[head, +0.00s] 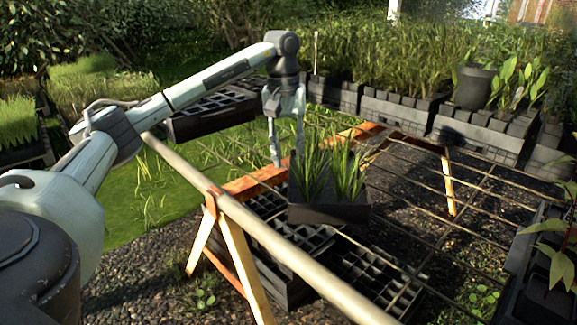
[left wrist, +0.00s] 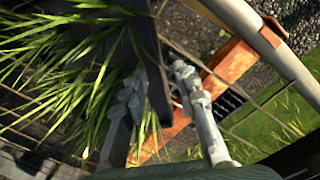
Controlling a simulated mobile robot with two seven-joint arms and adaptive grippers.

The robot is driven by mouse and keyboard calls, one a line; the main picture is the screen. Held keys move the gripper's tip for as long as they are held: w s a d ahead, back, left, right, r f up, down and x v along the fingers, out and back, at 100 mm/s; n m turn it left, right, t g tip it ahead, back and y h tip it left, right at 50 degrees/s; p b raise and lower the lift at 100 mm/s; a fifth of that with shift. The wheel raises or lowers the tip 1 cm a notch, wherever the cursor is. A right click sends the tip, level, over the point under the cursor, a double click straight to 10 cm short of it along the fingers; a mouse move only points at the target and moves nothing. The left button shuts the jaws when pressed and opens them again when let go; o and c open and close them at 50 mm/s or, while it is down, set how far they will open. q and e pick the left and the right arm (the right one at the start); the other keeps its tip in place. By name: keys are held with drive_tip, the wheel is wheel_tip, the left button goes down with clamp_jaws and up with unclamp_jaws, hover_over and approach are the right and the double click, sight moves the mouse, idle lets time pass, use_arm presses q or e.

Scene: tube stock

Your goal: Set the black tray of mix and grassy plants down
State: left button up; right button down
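The black tray (head: 330,213) holding tufts of grassy plants (head: 330,174) is level over the rack of thin rods; I cannot tell whether it touches them. My left gripper (head: 287,158) points down at the tray's left end. In the left wrist view the tray's dark wall (left wrist: 150,62) lies between the fingers of the left gripper (left wrist: 157,76), with one finger on the grass side and the other outside. A gap shows between the outer finger and the wall, so the gripper looks open. Grass partly hides the inner finger. My right gripper is not in view.
A pale round rail (head: 270,238) and orange trestle legs (head: 243,262) stand in front. Empty cell trays (head: 375,275) lie below the rods. Black planted crates (head: 478,134) line the back. The rods (head: 440,225) right of the tray are clear.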

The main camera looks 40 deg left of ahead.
use_arm(q)
wheel_tip(320, 180, up, 9)
drive_tip(key=shift+s+a+f, duration=0.15)
idle(0.4)
